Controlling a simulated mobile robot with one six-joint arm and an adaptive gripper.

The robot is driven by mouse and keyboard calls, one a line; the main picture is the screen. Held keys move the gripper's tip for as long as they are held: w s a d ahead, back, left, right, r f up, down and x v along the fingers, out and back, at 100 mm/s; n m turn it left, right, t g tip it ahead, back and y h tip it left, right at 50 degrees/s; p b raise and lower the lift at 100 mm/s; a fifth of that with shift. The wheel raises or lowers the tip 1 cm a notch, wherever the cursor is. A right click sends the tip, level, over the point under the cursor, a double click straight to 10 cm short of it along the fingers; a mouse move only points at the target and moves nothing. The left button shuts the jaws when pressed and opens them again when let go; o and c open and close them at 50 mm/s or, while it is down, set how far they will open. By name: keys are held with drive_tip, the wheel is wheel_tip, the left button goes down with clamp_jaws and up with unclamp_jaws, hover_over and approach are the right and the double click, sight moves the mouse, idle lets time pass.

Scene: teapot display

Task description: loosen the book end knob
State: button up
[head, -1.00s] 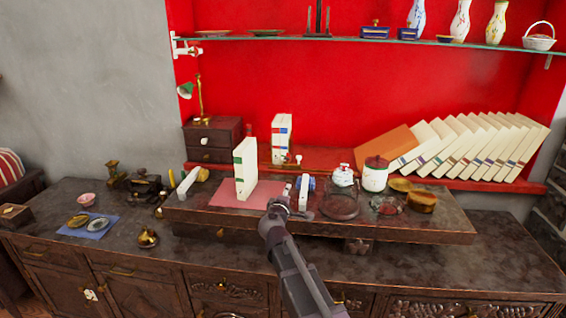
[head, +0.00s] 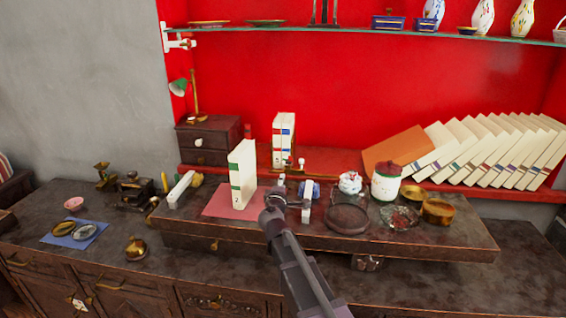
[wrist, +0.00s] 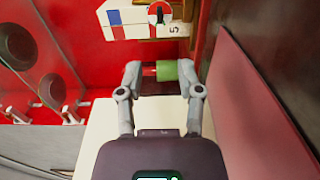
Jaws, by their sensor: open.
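A small pale knob (head: 301,162) stands at the back of the raised board, beside the upright white book with blue and red labels (head: 283,138). It looks like the book end knob, but it is too small to be sure. My gripper (head: 281,197) is in front of it, nearer the camera, right of the white book with the green label (head: 243,172). In the wrist view my gripper (wrist: 158,75) is open. A green and red patch (wrist: 167,71) shows between its fingertips, and I cannot tell whether it touches them. The labelled book (wrist: 135,20) lies beyond.
A pink sheet (head: 225,203) lies under the green-labelled book. Leaning books (head: 470,155) line the back shelf. A small drawer chest (head: 205,140) stands left.

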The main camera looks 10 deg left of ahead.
sight(287, 163)
drive_tip(key=shift+w, duration=0.3)
drive_tip(key=shift+a, duration=0.1)
drive_tip(key=shift+w, duration=0.1)
drive_tip(key=shift+w, duration=0.25)
drive_tip(key=w, duration=1.3)
drive_tip(key=shift+d, duration=0.35)
clamp_jaws()
